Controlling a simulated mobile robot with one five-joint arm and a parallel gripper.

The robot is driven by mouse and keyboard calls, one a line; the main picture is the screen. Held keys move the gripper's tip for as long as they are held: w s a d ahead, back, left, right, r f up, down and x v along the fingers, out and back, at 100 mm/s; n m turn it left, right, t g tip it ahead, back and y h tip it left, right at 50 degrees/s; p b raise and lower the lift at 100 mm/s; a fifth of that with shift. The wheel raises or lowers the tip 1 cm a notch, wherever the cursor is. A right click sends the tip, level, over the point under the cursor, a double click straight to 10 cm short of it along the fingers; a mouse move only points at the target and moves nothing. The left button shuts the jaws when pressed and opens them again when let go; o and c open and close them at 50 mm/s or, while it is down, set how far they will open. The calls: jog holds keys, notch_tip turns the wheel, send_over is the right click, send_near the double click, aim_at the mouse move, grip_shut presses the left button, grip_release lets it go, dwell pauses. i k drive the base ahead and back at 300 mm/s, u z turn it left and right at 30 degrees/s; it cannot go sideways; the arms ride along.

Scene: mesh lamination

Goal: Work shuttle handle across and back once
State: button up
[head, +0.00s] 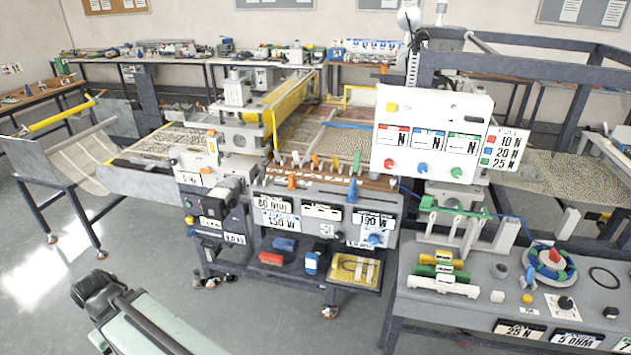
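The machine's front panel (325,212) stands in the middle of the head view. A blue upright handle (352,190) rises from its top edge, with a green one (357,160) and an orange one (316,160) behind it. I cannot tell for sure which of these is the shuttle handle. A link of my arm shows at the bottom left with a dark joint at its end, well apart from the machine. My gripper's fingers do not show.
A control box (432,132) with coloured buttons stands above the panel. A grey bench (470,308) with small parts and a coil is at the lower right. A rolled-sheet stand (65,170) is at the left. The floor (150,258) between is clear.

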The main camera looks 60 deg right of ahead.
aim_at(352, 196)
jog(key=u, duration=1.25)
jog(key=k, duration=1.4)
jog(key=z, duration=0.9)
jog(key=i, duration=1)
jog(key=u, duration=0.05)
